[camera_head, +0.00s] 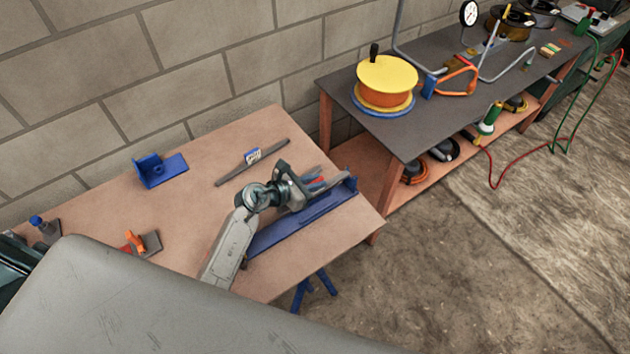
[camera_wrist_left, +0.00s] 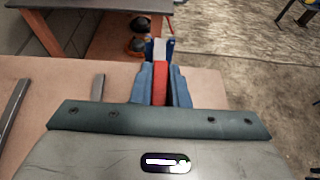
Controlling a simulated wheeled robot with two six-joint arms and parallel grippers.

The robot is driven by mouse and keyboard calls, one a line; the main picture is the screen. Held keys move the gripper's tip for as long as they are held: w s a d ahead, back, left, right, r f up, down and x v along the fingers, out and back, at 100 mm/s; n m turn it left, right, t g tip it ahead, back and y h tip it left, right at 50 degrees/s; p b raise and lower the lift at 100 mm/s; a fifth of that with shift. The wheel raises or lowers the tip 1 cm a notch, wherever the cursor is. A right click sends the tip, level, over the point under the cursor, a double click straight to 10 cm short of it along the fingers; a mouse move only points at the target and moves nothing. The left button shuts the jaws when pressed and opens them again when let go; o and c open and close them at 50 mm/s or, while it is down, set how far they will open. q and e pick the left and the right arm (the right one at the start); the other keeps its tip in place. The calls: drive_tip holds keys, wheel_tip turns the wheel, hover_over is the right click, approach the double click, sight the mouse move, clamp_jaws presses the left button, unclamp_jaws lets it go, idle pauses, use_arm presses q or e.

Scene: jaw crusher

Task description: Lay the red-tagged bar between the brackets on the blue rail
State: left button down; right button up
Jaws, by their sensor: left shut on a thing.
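My left gripper (camera_head: 314,184) is shut on the red-tagged bar, low over the blue rail (camera_head: 300,220) on the wooden table. The bar's red tag (camera_wrist_left: 159,85) shows between the two fingers in the left wrist view. The bar's far end lies in line with the blue bracket (camera_head: 351,184) at the rail's right end, which also shows in the left wrist view (camera_wrist_left: 150,50). I cannot tell whether the bar touches the rail. The rail's near end is hidden behind my left arm. My right gripper is not in view.
A dark grey bar with a blue-and-white tag (camera_head: 253,155) lies behind the rail. A blue bracket block (camera_head: 160,170) and an orange-and-grey item (camera_head: 142,243) lie farther left. A dark bench (camera_head: 440,120) with a yellow-topped spool (camera_head: 386,82) stands at right.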

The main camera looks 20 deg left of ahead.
sight(315, 194)
use_arm(q)
drive_tip(key=shift+f+b, duration=2.35)
drive_tip(key=shift+f, duration=0.45)
drive_tip(key=shift+f+b, duration=0.8)
drive_tip(key=shift+f, duration=0.4)
drive_tip(key=shift+s+d+f, duration=0.1)
drive_tip(key=shift+f, duration=0.1)
drive_tip(key=shift+s+f, duration=0.1)
drive_tip(key=shift+f, duration=0.1)
drive_tip(key=shift+r, duration=0.25)
drive_tip(key=shift+r+p, duration=0.5)
drive_tip(key=shift+r, duration=0.15)
